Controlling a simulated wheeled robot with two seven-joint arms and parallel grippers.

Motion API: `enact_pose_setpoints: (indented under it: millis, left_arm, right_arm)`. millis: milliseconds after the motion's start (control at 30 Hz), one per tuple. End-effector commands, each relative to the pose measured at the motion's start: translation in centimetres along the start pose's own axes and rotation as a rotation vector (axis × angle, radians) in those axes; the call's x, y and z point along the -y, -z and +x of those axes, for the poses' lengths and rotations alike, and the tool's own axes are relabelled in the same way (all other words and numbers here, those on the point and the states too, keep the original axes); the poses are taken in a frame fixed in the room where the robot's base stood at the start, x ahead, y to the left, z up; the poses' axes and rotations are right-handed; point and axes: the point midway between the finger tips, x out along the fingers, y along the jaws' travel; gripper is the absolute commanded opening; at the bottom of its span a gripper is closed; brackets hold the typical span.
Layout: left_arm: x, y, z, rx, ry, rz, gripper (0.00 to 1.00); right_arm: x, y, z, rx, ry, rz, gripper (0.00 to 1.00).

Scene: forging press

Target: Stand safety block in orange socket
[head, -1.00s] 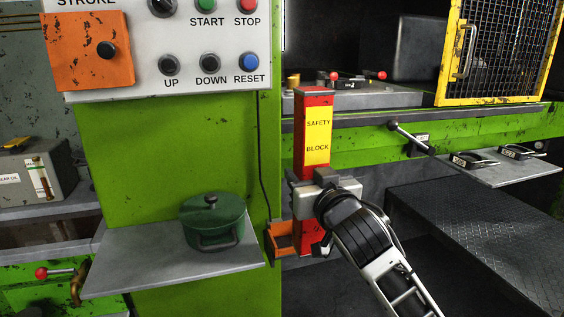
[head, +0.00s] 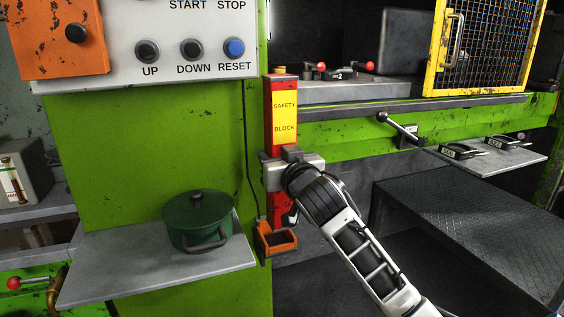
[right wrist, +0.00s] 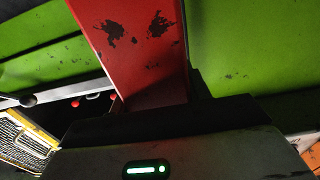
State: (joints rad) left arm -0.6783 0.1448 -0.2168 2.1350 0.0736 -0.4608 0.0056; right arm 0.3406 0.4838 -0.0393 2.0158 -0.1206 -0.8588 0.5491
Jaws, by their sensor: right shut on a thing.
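The safety block (head: 284,128) is a tall red bar with a yellow label, upright in the head view. My right gripper (head: 287,170) is shut on its lower half. The block's red side fills the middle of the right wrist view (right wrist: 135,45). The orange socket (head: 265,243) is an open box low on the green column's right edge. The block's lower end is just above the socket in the picture, and the socket's dark opening shows below it. I cannot tell the exact depth between them. My left gripper is not in view.
A green lidded pot (head: 198,220) stands on a grey shelf (head: 105,270) left of the socket. A control panel (head: 120,75) is above. A lever with a black knob (head: 383,117) and the yellow mesh guard (head: 437,60) are to the right. A dark step (head: 450,210) lies lower right.

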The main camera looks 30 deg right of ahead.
Motion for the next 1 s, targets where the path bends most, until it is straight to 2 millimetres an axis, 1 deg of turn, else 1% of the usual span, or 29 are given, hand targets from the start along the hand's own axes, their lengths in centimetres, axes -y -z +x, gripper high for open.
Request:
enact_pose_setpoints:
  millis: [33,233,300,467,500,700,1000]
  left_arm:
    - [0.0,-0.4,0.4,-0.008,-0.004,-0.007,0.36]
    - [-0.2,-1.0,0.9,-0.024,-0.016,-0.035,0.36]
    - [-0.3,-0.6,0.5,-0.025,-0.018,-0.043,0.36]
    - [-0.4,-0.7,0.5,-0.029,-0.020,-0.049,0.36]
    - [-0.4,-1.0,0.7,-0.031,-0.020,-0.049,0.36]
    - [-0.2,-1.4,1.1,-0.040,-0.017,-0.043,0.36]
    - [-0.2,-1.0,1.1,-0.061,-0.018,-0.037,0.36]
  right_arm:
    - [-0.1,-0.4,0.3,-0.013,0.000,-0.001,0.00]
    - [-0.1,-2.0,1.6,-0.014,0.000,0.000,0.00]
    - [-0.1,-1.9,2.3,-0.013,-0.001,0.002,0.00]
    - [0.0,-2.6,3.8,-0.012,0.000,0.002,0.00]
    - [0.0,-3.4,3.6,-0.012,0.001,0.001,0.00]
    - [0.0,-5.1,3.5,-0.012,0.001,0.002,0.00]
    - [0.0,-6.3,3.5,-0.013,0.001,0.000,0.00]
